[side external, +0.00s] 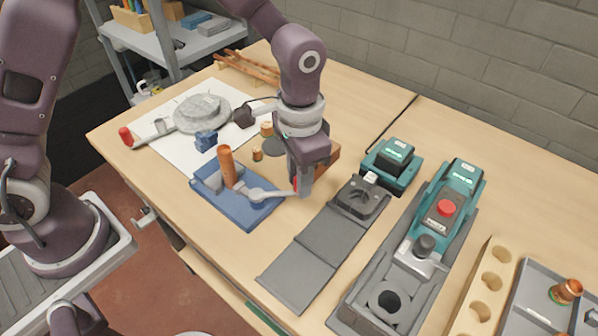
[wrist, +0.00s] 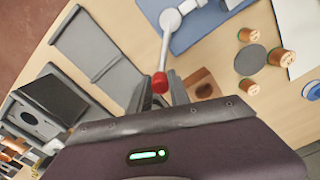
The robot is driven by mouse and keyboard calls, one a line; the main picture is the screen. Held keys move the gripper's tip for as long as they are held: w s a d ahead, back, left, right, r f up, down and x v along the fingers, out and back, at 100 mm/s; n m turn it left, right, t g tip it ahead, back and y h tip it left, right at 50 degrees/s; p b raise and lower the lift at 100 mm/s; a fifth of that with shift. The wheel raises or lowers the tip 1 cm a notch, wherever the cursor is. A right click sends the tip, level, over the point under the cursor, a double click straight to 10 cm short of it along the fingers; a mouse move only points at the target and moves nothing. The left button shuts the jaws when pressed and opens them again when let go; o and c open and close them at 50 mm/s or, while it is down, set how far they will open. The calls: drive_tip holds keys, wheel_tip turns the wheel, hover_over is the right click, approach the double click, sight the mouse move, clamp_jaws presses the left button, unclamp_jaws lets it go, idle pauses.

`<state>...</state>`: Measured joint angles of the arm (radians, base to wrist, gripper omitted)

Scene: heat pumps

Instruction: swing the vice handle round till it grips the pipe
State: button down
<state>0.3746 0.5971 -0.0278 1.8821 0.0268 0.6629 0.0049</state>
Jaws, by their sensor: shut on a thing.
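The vice is a blue base (side external: 242,213) near the table's front edge, with a copper pipe (side external: 227,168) standing upright in it. Its silver handle (side external: 268,195) runs from a round hub beside the pipe out to the right, past the base's edge. The handle shows in the wrist view as a pale rod (wrist: 166,50) ending in a red knob (wrist: 159,83). My gripper (side external: 303,188) points down at the handle's outer end, its fingers shut on the red knob. The pipe's contact with the vice jaws cannot be made out.
Grey trays (side external: 318,258) lie right of the vice, with teal tools (side external: 392,163) beyond. A brown block (wrist: 202,84) with a hole is close to my gripper. Small copper fittings (side external: 257,155) and a white sheet (side external: 172,143) lie behind the vice. Bare wood is left of the trays.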

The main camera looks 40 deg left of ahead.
drive_tip(key=s+m, duration=0.1)
drive_tip(key=d+m, duration=0.1)
drive_tip(key=m, duration=0.1)
drive_tip(key=s+m, duration=0.1)
drive_tip(key=shift+s+d+r, duration=0.1)
drive_tip(key=shift+s+d, duration=0.25)
drive_tip(key=shift+s+d+m, duration=0.15)
drive_tip(key=shift+s+m, duration=0.55)
drive_tip(key=shift+m, duration=0.45)
drive_tip(key=shift+s+d+m, duration=0.15)
drive_tip(key=shift+s+m, duration=0.55)
drive_tip(key=shift+m, duration=0.45)
drive_tip(key=shift+s, duration=0.15)
drive_tip(key=c, duration=1.2)
unclamp_jaws()
wheel_tip(320, 180, up, 7)
drive_tip(key=shift+a, duration=0.15)
